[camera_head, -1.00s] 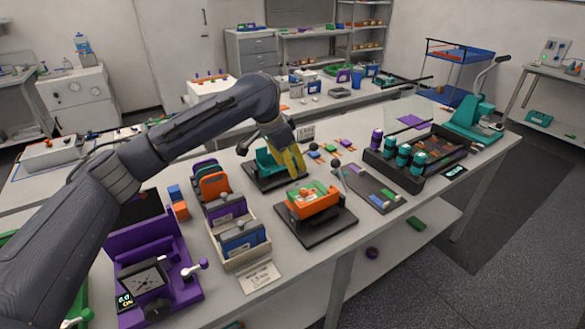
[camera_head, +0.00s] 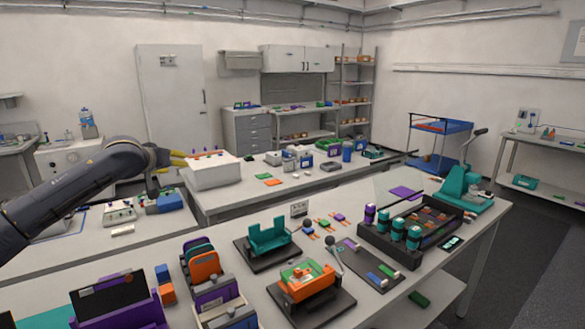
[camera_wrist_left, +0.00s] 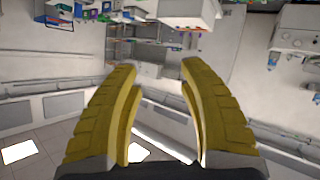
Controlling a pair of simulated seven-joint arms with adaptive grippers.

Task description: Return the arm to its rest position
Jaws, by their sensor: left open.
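My left arm comes in from the left in the head view. Its gripper (camera_head: 180,161) is raised above the benches, with yellow fingers pointing right, in front of a white box in the picture. In the left wrist view the two yellow fingers (camera_wrist_left: 160,75) are spread apart with nothing between them. Beyond them that view shows the room, tilted. My right arm and gripper are not in view.
On the near bench stand an orange fixture (camera_head: 310,284), a teal cradle (camera_head: 269,237), a rack of coloured plates (camera_head: 203,265) and a dark tray (camera_head: 375,240) with teal cylinders. A white box (camera_head: 212,172) stands on the bench behind. The air around the left gripper looks clear.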

